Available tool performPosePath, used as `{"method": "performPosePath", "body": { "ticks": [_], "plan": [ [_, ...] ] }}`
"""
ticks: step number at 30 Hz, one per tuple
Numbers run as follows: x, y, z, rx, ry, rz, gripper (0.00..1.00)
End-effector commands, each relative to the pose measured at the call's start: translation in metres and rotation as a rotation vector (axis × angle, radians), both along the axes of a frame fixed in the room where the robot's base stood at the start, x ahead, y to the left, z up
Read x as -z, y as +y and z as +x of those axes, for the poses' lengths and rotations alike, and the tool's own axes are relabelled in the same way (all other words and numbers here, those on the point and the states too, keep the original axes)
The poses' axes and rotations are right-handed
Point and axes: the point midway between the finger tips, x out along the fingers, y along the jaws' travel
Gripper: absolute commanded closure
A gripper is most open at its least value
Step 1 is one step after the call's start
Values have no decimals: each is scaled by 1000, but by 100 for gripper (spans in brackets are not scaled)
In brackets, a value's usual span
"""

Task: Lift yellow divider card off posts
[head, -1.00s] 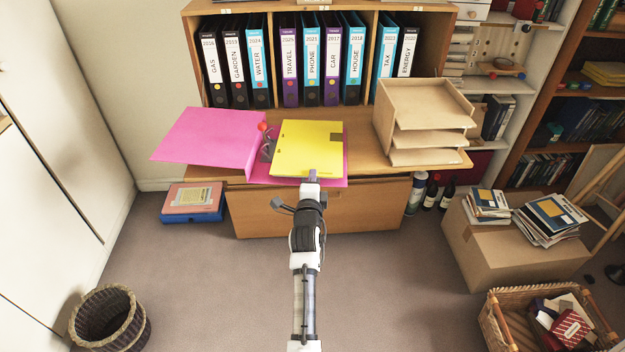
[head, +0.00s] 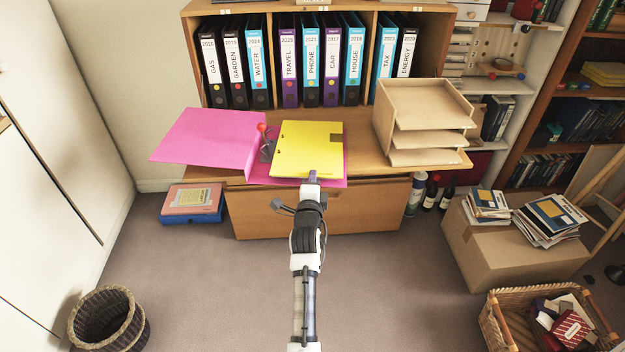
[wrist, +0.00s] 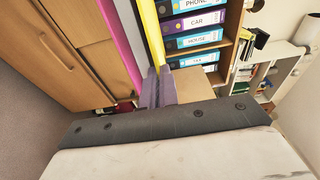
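The yellow divider card (head: 308,145) lies over the right half of an open pink binder (head: 210,138) on the desk. Metal binder parts (head: 268,146) with a red ball (head: 261,127) show at the card's left edge; whether the posts pass through the card cannot be made out. My gripper (head: 312,177) is at the card's near edge. In the wrist view, the yellow card (wrist: 152,35) runs down edge-on between the purple fingertips (wrist: 158,85), which look closed on it. A grey layer (wrist: 125,35) and the pink cover (wrist: 112,30) lie beside it.
A row of labelled binders (head: 311,65) stands in the shelf behind. A wooden letter tray (head: 425,105) stands right of the binder on the desk (head: 360,160). A cardboard box (head: 510,255) and wicker basket (head: 500,325) are on the floor at right. The middle floor is clear.

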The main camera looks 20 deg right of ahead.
Motion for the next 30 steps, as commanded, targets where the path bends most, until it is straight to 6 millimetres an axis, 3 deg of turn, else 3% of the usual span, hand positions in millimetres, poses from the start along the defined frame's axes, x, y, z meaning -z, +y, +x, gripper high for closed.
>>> {"method": "performPosePath", "body": {
  "ticks": [30],
  "plan": [
    [-10,0,0,0,-1,0,100]
  ]
}}
